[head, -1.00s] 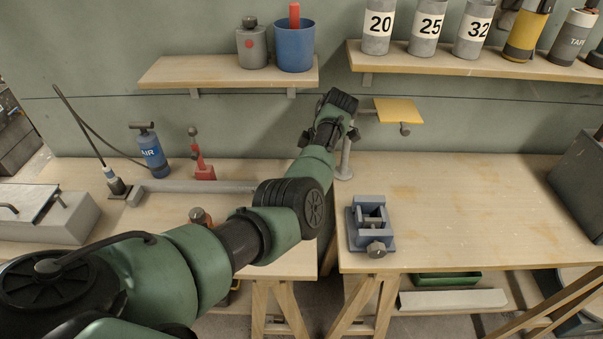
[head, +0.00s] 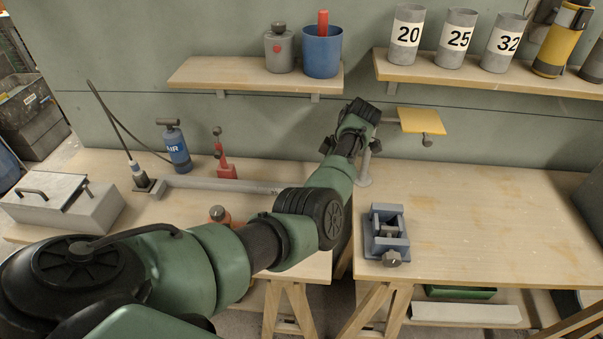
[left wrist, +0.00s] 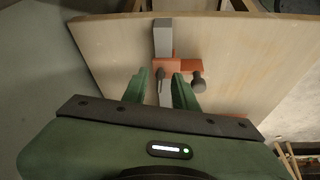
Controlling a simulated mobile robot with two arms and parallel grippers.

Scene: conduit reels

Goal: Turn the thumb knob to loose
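In the left wrist view an orange-red clamp (left wrist: 178,66) sits at a grey bar on a wooden tabletop. A dark round knob (left wrist: 198,82) stands at its right side; I cannot read its setting. My left gripper (left wrist: 161,78) has two green fingers apart, with the clamp beyond them; no hold on the knob shows. A blue-grey vise (head: 386,238) with a grey knob (head: 392,258) sits on the right bench. My right gripper is not in view.
A long grey conduit (head: 215,184), a red tool (head: 224,165) and a blue air pump (head: 176,150) are on the left bench. A yellow plate (head: 420,122) juts from the wall near my left arm. The right bench (head: 490,215) is mostly clear.

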